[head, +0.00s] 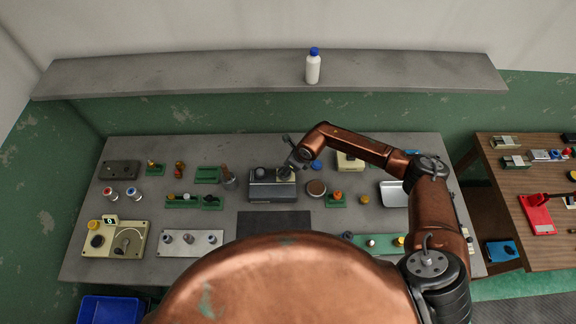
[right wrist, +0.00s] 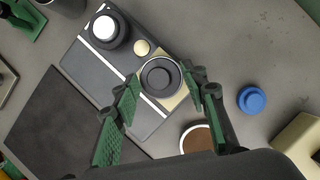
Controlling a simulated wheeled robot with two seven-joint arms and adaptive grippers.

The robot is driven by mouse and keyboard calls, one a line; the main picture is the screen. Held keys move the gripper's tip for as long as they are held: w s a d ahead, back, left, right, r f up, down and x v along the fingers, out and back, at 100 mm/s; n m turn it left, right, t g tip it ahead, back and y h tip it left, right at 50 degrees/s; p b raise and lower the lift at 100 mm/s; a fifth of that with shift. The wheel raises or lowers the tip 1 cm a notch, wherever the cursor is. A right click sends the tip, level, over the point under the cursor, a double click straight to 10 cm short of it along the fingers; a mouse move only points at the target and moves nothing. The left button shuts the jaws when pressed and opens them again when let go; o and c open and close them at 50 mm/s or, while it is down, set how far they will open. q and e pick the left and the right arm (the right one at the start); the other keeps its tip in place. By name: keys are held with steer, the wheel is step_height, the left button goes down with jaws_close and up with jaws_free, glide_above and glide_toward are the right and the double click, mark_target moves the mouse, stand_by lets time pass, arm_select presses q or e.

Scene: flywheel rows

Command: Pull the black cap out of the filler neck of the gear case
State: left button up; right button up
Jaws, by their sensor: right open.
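The gear case (head: 272,191) is a grey box near the middle of the bench; in the right wrist view it lies diagonally (right wrist: 80,62). The black cap (right wrist: 159,77) is round and sits at the case's end, on a pale yellowish square patch. The filler neck under it is mostly hidden by the cap. My right gripper (right wrist: 165,84) is open, its green-padded fingers on either side of the cap with visible gaps. In the head view the right gripper (head: 297,160) is above the case's right end, largely covering the cap. My left gripper is not in view.
On the case are a black knob with a white top (right wrist: 104,29) and a small brass disc (right wrist: 142,47). A blue cap (right wrist: 252,99), a brown disc (right wrist: 196,138) and a cream box (right wrist: 302,141) stand close by. A dark mat (head: 273,225) lies in front.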

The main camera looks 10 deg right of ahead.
steer(key=shift+f, duration=0.1)
steer(key=shift+c, duration=0.7)
jaws_close()
steer(key=shift+r+p, duration=0.35)
steer(key=shift+r, duration=0.45)
stand_by(1.0)
steer(key=shift+r+p, duration=0.65)
steer(key=shift+r, duration=0.8)
